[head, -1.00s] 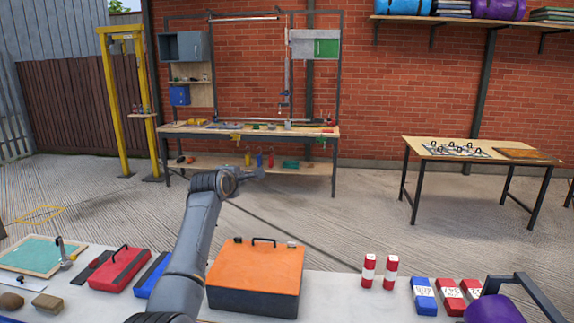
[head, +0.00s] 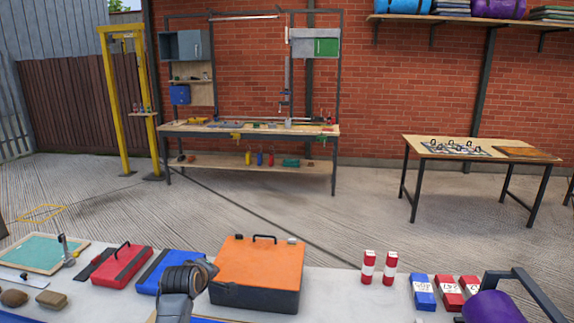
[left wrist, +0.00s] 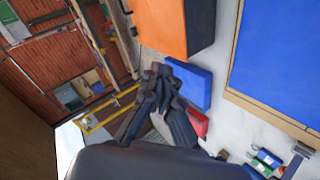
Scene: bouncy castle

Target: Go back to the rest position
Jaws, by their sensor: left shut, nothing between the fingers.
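My left arm (head: 176,303) comes up from the bottom edge of the head view, low over the table between the blue case and the orange box. Its joint hides part of the blue case. In the left wrist view my left gripper (left wrist: 160,75) is shut and empty, its dark fingers together. The orange box lid (left wrist: 158,20) and the blue case (left wrist: 190,82) lie beyond the fingers there. My right gripper is in neither view.
On the near table (head: 336,298) stand the orange box (head: 258,265), blue case (head: 160,272), red case (head: 122,267) and two red-white cylinders (head: 369,266). A purple item (head: 492,307) is at right. A workbench (head: 250,130) stands far back across open floor.

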